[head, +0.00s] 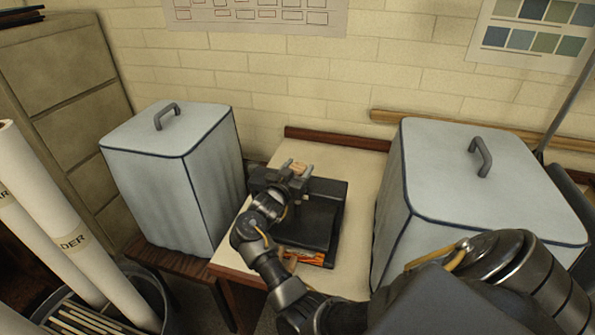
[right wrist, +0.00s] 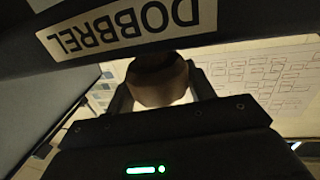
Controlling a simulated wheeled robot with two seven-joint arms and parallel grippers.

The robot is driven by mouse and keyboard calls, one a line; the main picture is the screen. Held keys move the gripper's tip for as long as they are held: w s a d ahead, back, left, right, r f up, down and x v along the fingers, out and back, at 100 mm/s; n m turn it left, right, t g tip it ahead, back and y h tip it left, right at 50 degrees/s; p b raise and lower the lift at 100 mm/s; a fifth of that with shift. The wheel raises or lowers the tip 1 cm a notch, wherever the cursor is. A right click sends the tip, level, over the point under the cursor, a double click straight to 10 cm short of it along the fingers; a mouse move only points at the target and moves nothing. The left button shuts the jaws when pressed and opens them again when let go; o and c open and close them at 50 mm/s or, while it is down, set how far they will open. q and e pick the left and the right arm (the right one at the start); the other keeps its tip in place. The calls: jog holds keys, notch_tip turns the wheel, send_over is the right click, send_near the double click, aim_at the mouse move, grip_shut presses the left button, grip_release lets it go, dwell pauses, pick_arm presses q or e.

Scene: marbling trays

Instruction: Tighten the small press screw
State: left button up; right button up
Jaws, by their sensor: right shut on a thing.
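The small black press (head: 322,215) stands on the pale table in the middle of the head view. My right gripper (head: 297,172) is at the top of the press, at its back left. In the right wrist view my right gripper (right wrist: 160,95) is shut on the brown, rounded knob of the press screw (right wrist: 155,80). A dark beam of the press with an upside-down "DOBBREL" label (right wrist: 120,25) runs just above the knob. The screw's threads and lower end are hidden. My left gripper is not in view.
A covered grey-blue box (head: 165,185) stands left of the press, and a larger covered one (head: 480,185) stands right. Orange patterned material (head: 303,258) shows at the press's front. Paper rolls (head: 60,220) stand in a bin at left. Bare tabletop (head: 352,170) lies right of the press.

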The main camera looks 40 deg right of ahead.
jog(key=shift+m+g, duration=0.3)
jog(key=shift+g, duration=0.2)
jog(key=o, duration=1)
jog(key=shift+r, duration=0.1)
